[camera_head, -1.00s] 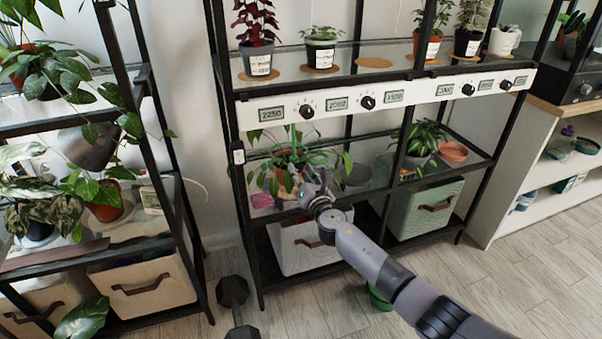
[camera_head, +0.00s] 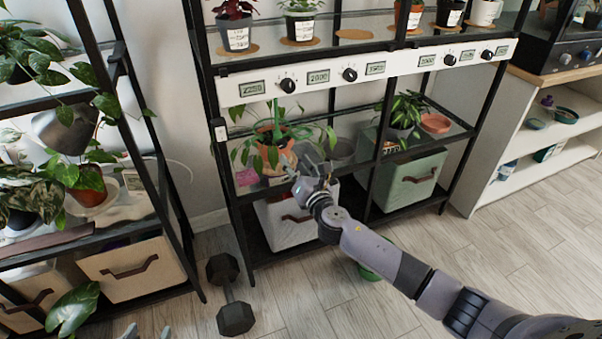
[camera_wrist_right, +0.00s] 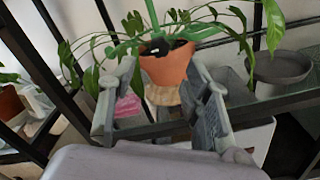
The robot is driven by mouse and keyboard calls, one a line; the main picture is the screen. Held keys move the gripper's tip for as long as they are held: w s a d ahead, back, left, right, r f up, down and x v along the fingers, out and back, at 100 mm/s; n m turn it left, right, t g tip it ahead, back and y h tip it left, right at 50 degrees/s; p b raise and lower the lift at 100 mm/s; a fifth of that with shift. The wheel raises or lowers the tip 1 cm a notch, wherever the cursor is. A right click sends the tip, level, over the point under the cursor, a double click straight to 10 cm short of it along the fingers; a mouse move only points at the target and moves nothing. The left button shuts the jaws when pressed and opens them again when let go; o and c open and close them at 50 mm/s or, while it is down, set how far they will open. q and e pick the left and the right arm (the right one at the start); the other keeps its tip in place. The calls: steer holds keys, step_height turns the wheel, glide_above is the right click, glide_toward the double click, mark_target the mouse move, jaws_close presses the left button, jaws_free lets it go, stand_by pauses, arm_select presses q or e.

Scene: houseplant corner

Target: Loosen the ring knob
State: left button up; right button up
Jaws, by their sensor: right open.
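A potted plant with long green leaves stands in a terracotta pot (camera_head: 274,151) on the middle glass shelf. The pot (camera_wrist_right: 168,66) also shows in the right wrist view, with a green stake (camera_wrist_right: 152,14) and a green curved support above its rim. Two grey tips at the bottom left appear to be my left gripper (camera_head: 146,332).
A white panel (camera_head: 418,62) with dials and displays runs above the shelf. A grey saucer (camera_wrist_right: 279,67) is right of the pot. Fabric bins (camera_head: 404,182) fill the lower shelf. A dumbbell (camera_head: 236,318) lies on the floor. Black posts frame the rack.

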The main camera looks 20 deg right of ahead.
steer(key=shift+s+d, duration=0.1)
steer(key=shift+s, duration=2)
